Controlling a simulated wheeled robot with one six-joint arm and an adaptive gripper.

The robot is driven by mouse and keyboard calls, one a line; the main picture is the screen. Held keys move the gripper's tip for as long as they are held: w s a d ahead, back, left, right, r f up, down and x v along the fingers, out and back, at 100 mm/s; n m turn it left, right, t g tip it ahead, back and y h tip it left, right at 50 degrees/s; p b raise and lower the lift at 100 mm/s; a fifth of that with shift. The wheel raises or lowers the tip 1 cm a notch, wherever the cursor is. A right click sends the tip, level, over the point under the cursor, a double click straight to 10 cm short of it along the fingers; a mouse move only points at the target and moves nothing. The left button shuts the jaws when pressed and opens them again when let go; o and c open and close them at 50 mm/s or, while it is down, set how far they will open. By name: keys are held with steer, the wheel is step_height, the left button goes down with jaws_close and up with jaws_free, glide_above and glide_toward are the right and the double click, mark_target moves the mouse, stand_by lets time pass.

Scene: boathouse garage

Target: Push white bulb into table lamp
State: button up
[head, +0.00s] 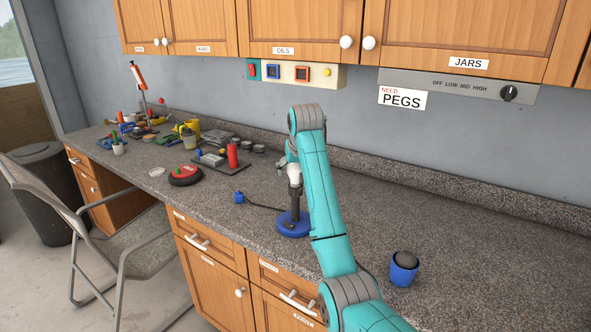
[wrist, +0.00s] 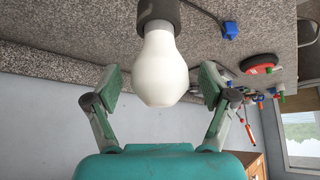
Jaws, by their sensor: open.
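The white bulb (wrist: 160,68) fills the middle of the wrist view, its neck meeting the dark socket of the table lamp (wrist: 158,12). Whether it is fully seated I cannot tell. In the head view the bulb (head: 294,174) stands upright on the lamp, above its round blue base (head: 293,224) on the counter. My gripper (wrist: 161,84) is open, with one green-padded finger on each side of the bulb and visible gaps between. In the head view my gripper (head: 287,160) is above the lamp, partly hidden by my arm.
A blue plug (head: 239,197) on a dark cord lies left of the lamp. A blue cup with a grey ball (head: 404,268) stands at right. A red and black disc (head: 185,175) and several tools crowd the counter's left. The counter's right is mostly clear; cabinets (head: 300,28) hang above.

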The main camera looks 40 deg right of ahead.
steer(key=v, duration=0.7)
steer(key=shift+r, duration=0.2)
steer(key=shift+s+a, duration=0.1)
steer(key=shift+s, duration=0.05)
stand_by(0.5)
